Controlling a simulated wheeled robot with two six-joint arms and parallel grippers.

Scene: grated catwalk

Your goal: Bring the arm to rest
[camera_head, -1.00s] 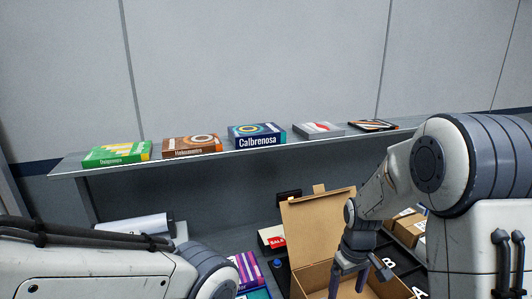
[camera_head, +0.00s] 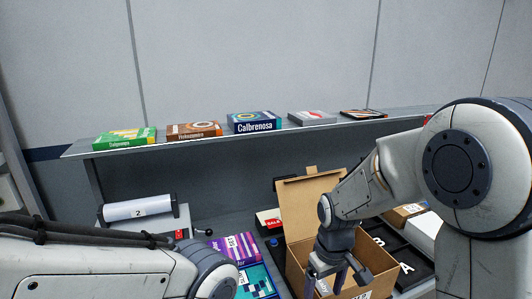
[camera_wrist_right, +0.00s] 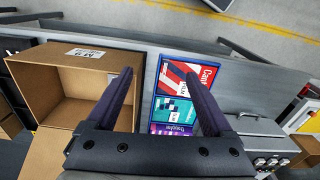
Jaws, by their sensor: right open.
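My right gripper (camera_head: 334,284) hangs over the open cardboard carton (camera_head: 296,262) in the head view. In the right wrist view, its two dark purple fingers stand wide apart with nothing between them (camera_wrist_right: 158,78). The carton (camera_wrist_right: 88,56) lies on the left there, its flap up. My right arm is bent at the elbow on the right of the head view. My left arm enters from the lower left; its gripper is outside the picture.
A raised shelf (camera_head: 210,142) holds several flat boxes, including a blue one (camera_head: 254,122). A purple box (camera_head: 236,247) and a teal box (camera_head: 254,282) lie left of the carton. A printer-like device with a white roll (camera_head: 139,209) stands left. A black lettered tray (camera_head: 408,264) lies right.

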